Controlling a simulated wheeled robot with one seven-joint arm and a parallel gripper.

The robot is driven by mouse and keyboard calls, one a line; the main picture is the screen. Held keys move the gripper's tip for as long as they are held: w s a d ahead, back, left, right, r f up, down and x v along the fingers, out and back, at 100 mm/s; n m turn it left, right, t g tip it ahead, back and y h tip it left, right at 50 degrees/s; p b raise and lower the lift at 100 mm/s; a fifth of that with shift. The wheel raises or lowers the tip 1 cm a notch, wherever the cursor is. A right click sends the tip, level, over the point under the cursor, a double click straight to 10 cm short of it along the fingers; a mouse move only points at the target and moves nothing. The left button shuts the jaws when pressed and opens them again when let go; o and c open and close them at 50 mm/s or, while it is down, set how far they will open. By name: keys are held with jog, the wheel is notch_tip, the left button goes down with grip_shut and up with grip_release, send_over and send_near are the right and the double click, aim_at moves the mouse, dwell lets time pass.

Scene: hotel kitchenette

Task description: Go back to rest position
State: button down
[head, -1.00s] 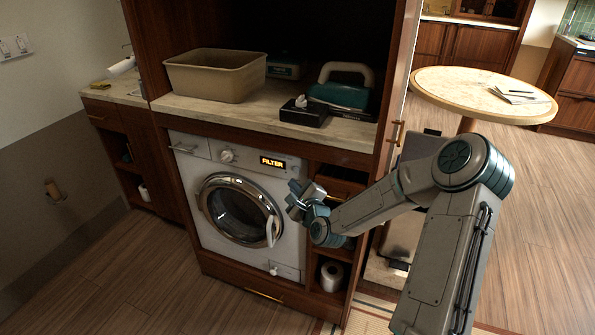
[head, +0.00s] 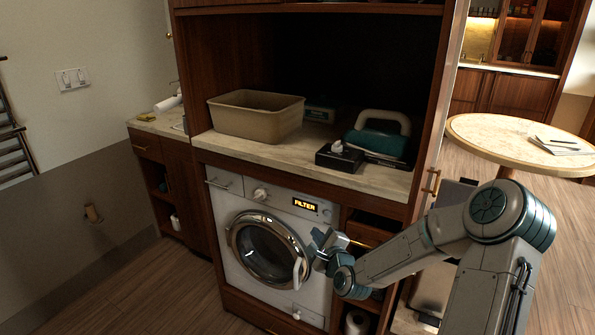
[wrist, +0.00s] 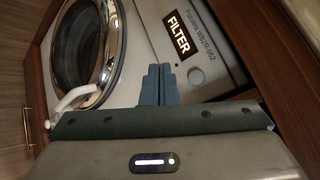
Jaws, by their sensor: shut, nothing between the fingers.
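My gripper (head: 322,248) is in front of the right side of the washing machine (head: 226,192), near its door handle. In the wrist view my gripper (wrist: 158,72) has its two fingers together, with nothing between them. The machine's round door (head: 265,248) looks shut, and its white handle (wrist: 70,103) shows at the left of the wrist view. The lit display (wrist: 179,34) reads "FILTER". I cannot tell whether the fingers touch the machine.
A counter (head: 250,150) above the machine holds a beige bin (head: 255,118), a dark tissue box (head: 338,158) and a teal iron-like appliance (head: 378,140). A round table (head: 500,138) stands at the right. A roll (head: 357,322) sits in the lower cubby. Floor at the left is clear.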

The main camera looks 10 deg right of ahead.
jog(key=s+r+n+g+h+p, duration=0.1)
jog(key=s+r+n+g+p, duration=0.2)
jog(key=s+r+n, duration=0.3)
jog(key=s+r+n+g+h+p, duration=0.1)
jog(key=s+r+n+g+p, duration=0.2)
jog(key=s, duration=1.3)
jog(key=s+r+n+g+h+p, duration=0.1)
jog(key=s+r+n+g+p, duration=0.2)
jog(key=s+r+n+g, duration=0.4)
jog(key=s+r+n, duration=0.4)
jog(key=s+n, duration=0.1)
jog(key=n, duration=0.1)
jog(key=shift+d, duration=0.15)
jog(key=shift+d+n+h, duration=0.1)
jog(key=shift+n+h, duration=0.2)
